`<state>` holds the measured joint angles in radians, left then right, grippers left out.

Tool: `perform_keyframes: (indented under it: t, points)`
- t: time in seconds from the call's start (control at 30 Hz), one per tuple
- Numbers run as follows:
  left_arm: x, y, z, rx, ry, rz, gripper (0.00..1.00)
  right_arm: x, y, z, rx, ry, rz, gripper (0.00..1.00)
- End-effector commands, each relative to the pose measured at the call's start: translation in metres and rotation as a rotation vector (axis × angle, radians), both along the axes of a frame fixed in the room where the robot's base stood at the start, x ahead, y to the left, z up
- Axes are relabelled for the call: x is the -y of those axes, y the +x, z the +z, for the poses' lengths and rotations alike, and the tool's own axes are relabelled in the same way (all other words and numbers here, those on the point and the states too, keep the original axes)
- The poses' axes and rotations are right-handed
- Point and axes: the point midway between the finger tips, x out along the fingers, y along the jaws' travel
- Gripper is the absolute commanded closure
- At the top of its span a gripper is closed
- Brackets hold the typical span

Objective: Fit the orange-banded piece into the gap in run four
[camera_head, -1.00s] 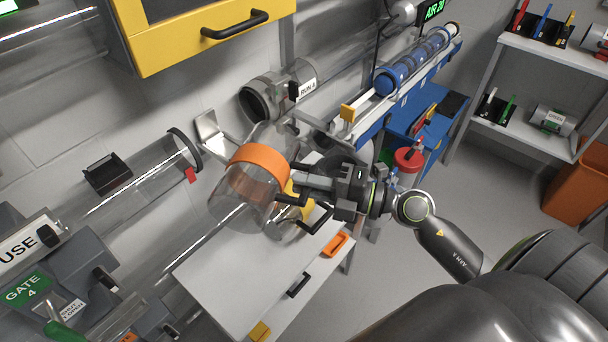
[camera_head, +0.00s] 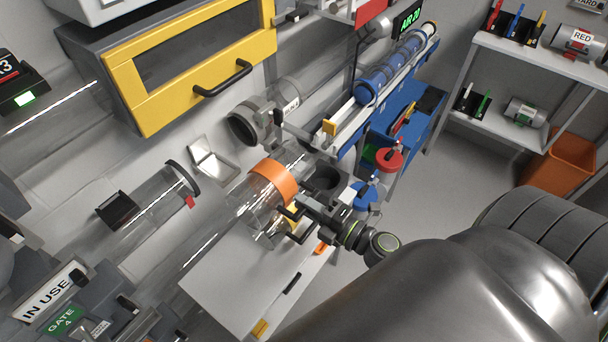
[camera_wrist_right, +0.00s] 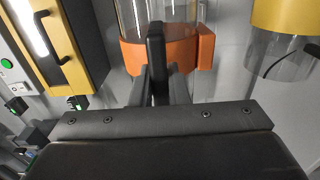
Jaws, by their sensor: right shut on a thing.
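The orange-banded piece is a clear tube with a wide orange band (camera_head: 273,180), tilted in the head view. My right gripper (camera_head: 291,217) is shut on it at its near side. In the right wrist view the orange band (camera_wrist_right: 135,57) lies just beyond the gripper fingers (camera_wrist_right: 157,70). Run four's gap lies between a clear pipe's black end collar (camera_head: 183,176) and a grey collar (camera_head: 242,129). A pale metal bracket (camera_head: 210,160) is on the wall between them. The piece is in front of the gap, below and right of it in the picture. My left gripper is out of view.
A yellow-framed cabinet (camera_head: 190,65) hangs above the run. A white worktop (camera_head: 225,290) is below the piece. A blue rack (camera_head: 390,75) stands right of the gap. A yellow-banded clear piece (camera_wrist_right: 285,20) shows in the wrist view. Open floor (camera_head: 440,205) lies right.

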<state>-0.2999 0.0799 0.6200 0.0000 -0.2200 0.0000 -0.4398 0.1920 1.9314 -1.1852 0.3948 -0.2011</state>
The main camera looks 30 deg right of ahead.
Motion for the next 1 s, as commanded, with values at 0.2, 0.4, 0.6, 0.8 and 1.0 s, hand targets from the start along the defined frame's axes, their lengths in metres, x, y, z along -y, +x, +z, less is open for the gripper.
perform_keyframes:
  t: [0.2,0.4,0.6,0.8,1.0]
  points:
    - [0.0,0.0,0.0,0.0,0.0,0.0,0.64,0.0,0.0,0.001,0.003,0.001,0.0,1.0]
    - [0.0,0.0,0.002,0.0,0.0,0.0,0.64,-0.001,0.001,0.002,0.007,0.002,0.001,1.0]
    - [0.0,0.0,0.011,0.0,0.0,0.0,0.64,-0.006,0.016,0.004,0.008,0.004,0.001,1.0]
    - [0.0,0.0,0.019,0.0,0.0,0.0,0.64,-0.013,0.035,0.003,0.007,0.004,0.001,1.0]
    - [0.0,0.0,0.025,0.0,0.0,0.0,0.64,-0.02,0.053,0.003,0.007,0.004,0.002,1.0]
